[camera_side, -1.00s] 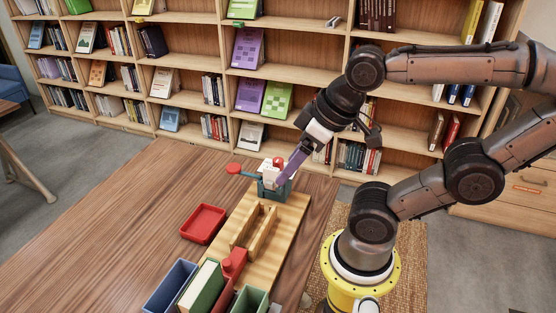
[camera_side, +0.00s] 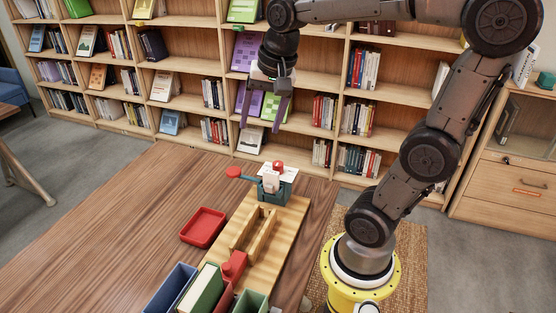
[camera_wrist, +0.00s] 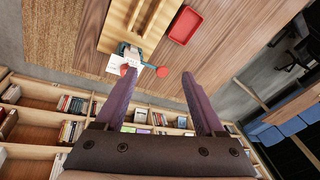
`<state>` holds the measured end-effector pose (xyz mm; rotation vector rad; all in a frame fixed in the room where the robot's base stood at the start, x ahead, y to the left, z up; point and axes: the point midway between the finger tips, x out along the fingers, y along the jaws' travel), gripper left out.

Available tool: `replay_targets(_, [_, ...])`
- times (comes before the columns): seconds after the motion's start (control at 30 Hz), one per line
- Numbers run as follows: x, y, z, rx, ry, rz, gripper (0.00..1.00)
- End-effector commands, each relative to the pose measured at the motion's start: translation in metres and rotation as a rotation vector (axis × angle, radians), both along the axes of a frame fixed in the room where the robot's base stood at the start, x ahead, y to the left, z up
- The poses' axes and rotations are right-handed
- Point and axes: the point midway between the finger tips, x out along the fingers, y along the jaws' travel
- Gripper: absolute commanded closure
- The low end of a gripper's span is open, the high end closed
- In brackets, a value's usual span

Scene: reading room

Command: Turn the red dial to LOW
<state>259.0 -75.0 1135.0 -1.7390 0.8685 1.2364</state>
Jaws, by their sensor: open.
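The red dial (camera_side: 278,167) is a small red knob on a white plate (camera_side: 290,175), on a teal device (camera_side: 273,191) at the far end of a wooden board. My gripper (camera_side: 262,124) is open and empty, in the air above the device, fingers pointing down. In the wrist view its two purple fingers (camera_wrist: 159,76) stand wide apart, with nothing between them.
A red disc (camera_side: 234,171) sticks out left of the device. The wooden board (camera_side: 282,220) carries upright slats. The table's left is clear. Bookshelves stand behind.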

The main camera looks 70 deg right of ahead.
Motion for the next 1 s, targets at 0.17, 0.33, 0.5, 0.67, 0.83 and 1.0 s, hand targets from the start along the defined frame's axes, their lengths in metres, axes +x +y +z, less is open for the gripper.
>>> replay_targets(0.17, [0.031,-0.073,-0.023,0.082,0.107,-0.337,0.29])
replay_targets(0.33, [0.035,-0.130,-0.054,0.130,0.189,-0.497,0.29])
replay_targets(0.5, [0.023,-0.155,-0.077,0.161,0.238,-0.571,0.29])
replay_targets(0.67, [0.020,-0.158,-0.085,0.163,0.241,-0.581,0.29])
replay_targets(0.83, [0.021,-0.157,-0.112,0.164,0.244,-0.579,0.29])
replay_targets(1.0, [0.021,-0.157,-0.146,0.163,0.244,-0.578,0.29])
